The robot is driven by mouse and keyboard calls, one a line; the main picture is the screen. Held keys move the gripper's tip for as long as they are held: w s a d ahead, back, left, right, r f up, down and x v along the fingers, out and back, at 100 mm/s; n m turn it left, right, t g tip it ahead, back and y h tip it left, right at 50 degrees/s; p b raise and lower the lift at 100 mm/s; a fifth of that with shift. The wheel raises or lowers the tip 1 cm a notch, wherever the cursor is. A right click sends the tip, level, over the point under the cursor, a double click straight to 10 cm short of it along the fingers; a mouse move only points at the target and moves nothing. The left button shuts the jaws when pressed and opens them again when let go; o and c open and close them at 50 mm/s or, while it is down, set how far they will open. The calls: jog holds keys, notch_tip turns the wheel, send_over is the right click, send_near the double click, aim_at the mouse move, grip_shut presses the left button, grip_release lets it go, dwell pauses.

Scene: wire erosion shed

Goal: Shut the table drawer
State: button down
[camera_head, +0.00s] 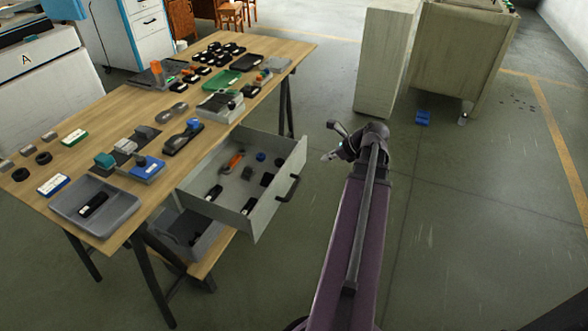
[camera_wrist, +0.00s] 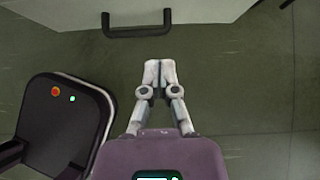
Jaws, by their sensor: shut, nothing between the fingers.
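The table drawer (camera_head: 225,208) is pulled out of the right side of the wooden table (camera_head: 125,97). It is light grey with a dark bar handle (camera_head: 288,188) on its front panel. Several small items lie inside it, including an orange tool (camera_head: 232,162). My gripper (camera_head: 328,157) is beyond the drawer front, to the right of the handle in the head view and apart from it. In the wrist view my gripper (camera_wrist: 159,66) is shut and empty, its fingertips pointing toward the handle (camera_wrist: 139,24). The drawer front (camera_wrist: 185,8) shows at the top edge there.
The tabletop holds many small parts, a grey tray (camera_head: 70,219) and a green tray (camera_head: 222,83). A grey bin (camera_head: 205,243) sits on the shelf under the drawer. A pale cabinet (camera_head: 383,62) and a blue item (camera_head: 422,118) stand behind. The floor (camera_head: 465,220) at right is clear.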

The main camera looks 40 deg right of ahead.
jog(key=shift+f, duration=0.1)
dwell(0.4)
jog(key=b, duration=0.7)
send_near(289, 167)
jog(key=f, duration=0.1)
jog(key=w+f, duration=0.1)
jog(key=f, duration=0.1)
jog(key=w+a+f, duration=0.1)
jog(key=shift+f, duration=0.3)
jog(key=shift+w+a, duration=0.2)
jog(key=shift+w, duration=0.3)
jog(key=shift+w+a, duration=0.2)
jog(key=shift+w, duration=0.25)
